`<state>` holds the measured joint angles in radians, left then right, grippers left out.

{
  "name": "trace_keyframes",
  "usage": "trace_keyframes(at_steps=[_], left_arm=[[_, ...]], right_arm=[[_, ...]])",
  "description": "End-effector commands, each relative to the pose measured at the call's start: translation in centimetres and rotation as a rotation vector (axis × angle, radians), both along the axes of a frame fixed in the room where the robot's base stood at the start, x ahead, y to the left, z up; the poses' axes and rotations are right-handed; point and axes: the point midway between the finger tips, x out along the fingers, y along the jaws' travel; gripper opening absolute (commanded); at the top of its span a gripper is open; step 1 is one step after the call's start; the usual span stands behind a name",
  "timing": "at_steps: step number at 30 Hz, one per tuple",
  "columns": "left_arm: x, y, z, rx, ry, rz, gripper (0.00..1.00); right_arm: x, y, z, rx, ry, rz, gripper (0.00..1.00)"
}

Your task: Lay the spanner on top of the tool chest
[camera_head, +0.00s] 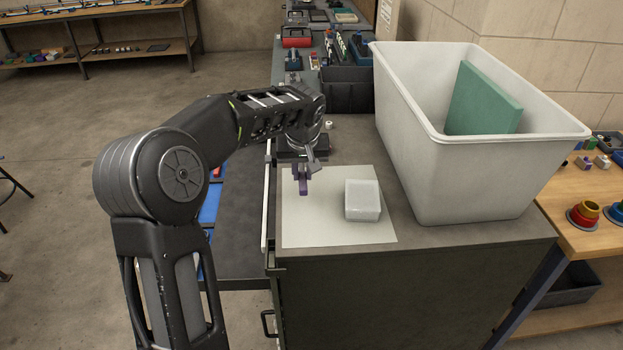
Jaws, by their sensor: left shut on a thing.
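The tool chest (420,300) is a dark cabinet with a grey top, right of centre. My left gripper (308,172) is above the left part of its top, over a pale sheet (300,228) lying there. It points down and is shut on a small purple thing, which I take to be the spanner (303,184). The spanner shows only as a short piece below the fingers; its full shape cannot be made out. Whether it touches the sheet is hard to tell. My right gripper is not in view.
A whitish block (362,200) sits on the sheet just right of the gripper. A large white bin (450,180) holding a green board (484,100) fills the right of the chest top. Behind are a dark crate (347,90) and a red box (296,37). The sheet's front part is clear.

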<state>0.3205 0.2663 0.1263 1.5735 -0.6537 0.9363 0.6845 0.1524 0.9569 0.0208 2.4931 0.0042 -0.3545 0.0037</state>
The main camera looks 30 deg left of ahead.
Motion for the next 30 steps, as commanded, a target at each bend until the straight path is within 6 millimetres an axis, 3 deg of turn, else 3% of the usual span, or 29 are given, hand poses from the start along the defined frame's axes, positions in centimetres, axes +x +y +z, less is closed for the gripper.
trace_keyframes(at_steps=[11, 20, 30], left_arm=[[0.0, 0.0, -0.6, 0.0, -0.001, 0.001, 0.0], [0.0, 0.0, -4.0, 0.0, 0.0, 0.0, 0.0], [0.0, 0.0, -4.4, 0.0, -0.002, 0.001, 0.0]], right_arm=[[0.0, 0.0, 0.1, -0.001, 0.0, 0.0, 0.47], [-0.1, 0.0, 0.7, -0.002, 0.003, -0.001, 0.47], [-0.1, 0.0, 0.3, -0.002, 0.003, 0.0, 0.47]])
